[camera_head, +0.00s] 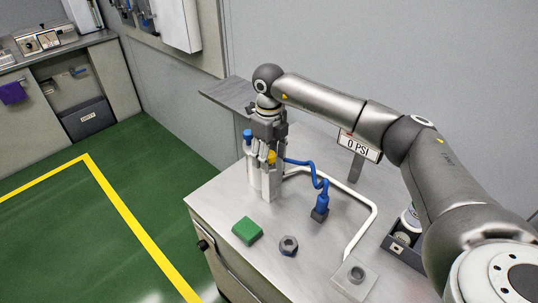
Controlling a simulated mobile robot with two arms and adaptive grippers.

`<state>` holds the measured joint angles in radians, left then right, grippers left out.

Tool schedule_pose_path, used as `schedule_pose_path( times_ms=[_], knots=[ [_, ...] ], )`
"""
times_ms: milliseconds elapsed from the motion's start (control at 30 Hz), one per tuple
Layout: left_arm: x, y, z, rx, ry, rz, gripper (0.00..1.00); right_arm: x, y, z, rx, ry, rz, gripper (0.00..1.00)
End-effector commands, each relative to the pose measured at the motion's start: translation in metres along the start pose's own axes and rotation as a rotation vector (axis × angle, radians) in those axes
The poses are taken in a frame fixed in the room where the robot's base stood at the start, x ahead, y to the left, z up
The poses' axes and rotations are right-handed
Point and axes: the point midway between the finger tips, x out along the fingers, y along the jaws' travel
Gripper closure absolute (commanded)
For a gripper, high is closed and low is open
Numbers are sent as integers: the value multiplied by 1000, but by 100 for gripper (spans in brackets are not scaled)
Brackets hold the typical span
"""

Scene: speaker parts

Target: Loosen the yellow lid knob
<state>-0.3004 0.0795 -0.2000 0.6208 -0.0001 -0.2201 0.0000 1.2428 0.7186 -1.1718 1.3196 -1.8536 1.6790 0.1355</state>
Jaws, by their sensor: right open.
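The yellow lid knob (271,156) is a small yellow spot at the upper part of a whitish upright device (269,184) on the metal-topped bench. My right gripper (267,144) reaches down from above, over the top of this device. Its fingers are open and sit just above and around the knob's area; I cannot tell whether they touch the knob. The gripper hides the device's top and part of the knob. My left gripper is not in view.
A blue knob (247,137) stands at the device's left. A blue coiled hose (311,171) runs to a blue connector (321,205). A green block (247,231), a dark nut (288,245), a "0 PSI" sign (359,146) and a dark tray (402,252) share the bench (226,201).

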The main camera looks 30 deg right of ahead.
Motion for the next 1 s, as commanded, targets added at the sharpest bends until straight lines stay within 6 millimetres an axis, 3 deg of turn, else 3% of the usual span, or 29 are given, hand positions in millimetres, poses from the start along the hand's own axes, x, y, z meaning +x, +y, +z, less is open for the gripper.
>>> schedule_pose_path(
  times_ms=[233, 700, 1000],
  knots=[
    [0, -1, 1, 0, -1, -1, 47, -11, 0, 1, 0, -5, 0, 46],
    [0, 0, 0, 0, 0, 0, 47, -101, 0, 1, -1, -3, 0, 46],
    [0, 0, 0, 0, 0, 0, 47, -120, 0, 0, 0, 0, 0, 46]
  ],
)
